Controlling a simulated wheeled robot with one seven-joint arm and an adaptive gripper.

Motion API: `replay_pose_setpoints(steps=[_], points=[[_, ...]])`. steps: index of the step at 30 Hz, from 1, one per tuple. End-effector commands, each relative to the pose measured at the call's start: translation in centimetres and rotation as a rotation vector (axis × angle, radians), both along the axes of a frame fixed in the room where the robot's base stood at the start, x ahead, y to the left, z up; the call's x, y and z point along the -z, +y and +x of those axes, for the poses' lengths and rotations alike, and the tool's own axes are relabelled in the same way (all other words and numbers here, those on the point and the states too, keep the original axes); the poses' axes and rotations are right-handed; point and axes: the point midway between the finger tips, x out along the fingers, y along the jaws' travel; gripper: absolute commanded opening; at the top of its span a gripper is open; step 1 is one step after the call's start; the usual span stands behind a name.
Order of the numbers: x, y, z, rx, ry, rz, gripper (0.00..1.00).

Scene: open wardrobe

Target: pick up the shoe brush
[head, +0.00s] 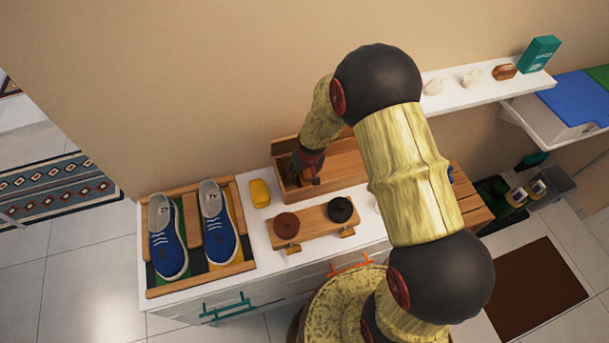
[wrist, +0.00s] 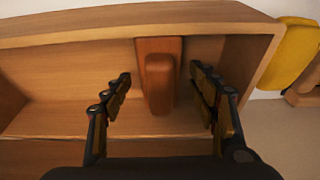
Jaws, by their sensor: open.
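The shoe brush, a reddish-brown block with a raised grip (wrist: 159,80), lies in an open wooden box (wrist: 60,33) in the wrist view. My gripper (wrist: 160,88) is open, one finger on each side of the brush with a gap on both sides. No contact with the brush shows. In the head view my gripper (head: 310,172) reaches down into the left part of the wooden box (head: 347,166) on the white cabinet top. There the brush is mostly hidden by my gripper.
A yellow sponge-like block (head: 260,193) sits left of the box. A wooden stand with brown and black round tins (head: 314,220) is in front. Blue shoes (head: 218,225) lie in a tray at left. A white shelf (head: 460,95) with small items is at right.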

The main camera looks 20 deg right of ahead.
Motion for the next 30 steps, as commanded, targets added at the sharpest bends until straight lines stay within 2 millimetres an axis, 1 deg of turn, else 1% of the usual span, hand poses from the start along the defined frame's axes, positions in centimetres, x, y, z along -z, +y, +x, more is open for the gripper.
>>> replay_pose_setpoints(steps=[3, 27, 29, 30], points=[[-0.04, 0.00, 0.01, 0.000, 0.000, 0.000, 0.58], [-0.07, 0.00, 0.00, 0.000, 0.000, 0.000, 0.12], [-0.07, 0.00, 0.00, 0.000, 0.000, 0.000, 0.09], [-0.09, 0.00, 0.03, 0.000, -0.001, 0.000, 0.09]])
